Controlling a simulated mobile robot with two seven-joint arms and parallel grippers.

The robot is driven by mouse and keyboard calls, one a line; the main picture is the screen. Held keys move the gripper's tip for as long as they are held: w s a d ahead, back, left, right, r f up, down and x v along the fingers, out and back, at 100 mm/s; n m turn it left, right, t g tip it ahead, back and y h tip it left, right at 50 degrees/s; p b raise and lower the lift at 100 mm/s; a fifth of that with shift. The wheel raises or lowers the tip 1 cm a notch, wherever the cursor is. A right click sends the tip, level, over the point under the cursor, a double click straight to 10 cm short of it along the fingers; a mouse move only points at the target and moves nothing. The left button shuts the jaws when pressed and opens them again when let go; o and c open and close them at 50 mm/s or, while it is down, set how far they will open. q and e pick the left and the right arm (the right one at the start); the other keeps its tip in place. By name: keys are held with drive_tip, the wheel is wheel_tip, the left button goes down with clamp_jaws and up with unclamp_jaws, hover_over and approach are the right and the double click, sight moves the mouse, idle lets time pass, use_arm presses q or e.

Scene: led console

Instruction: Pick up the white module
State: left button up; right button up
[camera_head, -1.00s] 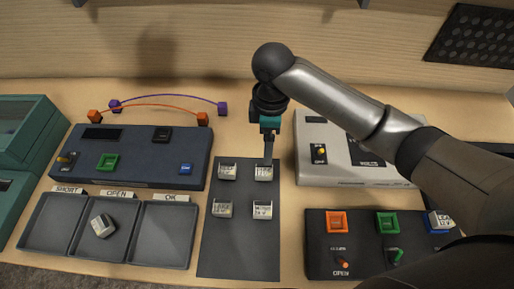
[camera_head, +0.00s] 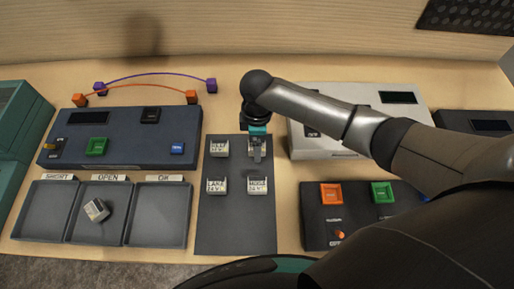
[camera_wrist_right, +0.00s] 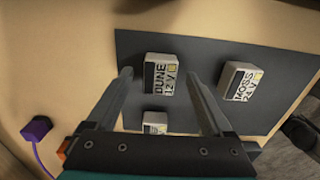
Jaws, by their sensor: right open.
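Several small white modules with printed labels stand on a dark grey mat (camera_head: 235,230): back left (camera_head: 219,148), back right (camera_head: 252,151), front left (camera_head: 216,186) and front right (camera_head: 257,186). A MOSS 24 V module (camera_wrist_right: 238,85) is beside the right finger. My left gripper is out of view.
A dark blue console (camera_head: 125,150) and a three-part tray (camera_head: 160,238) marked SHORT, OPEN and OK are on the left. A pale console (camera_head: 405,97) and a black panel (camera_head: 318,225) with coloured sockets flank the mat on the right. A purple plug (camera_wrist_right: 36,129) is near the mat.

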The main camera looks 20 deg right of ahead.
drive_tip(key=shift+f, duration=1.35)
drive_tip(key=shift+c, duration=0.2)
clamp_jaws()
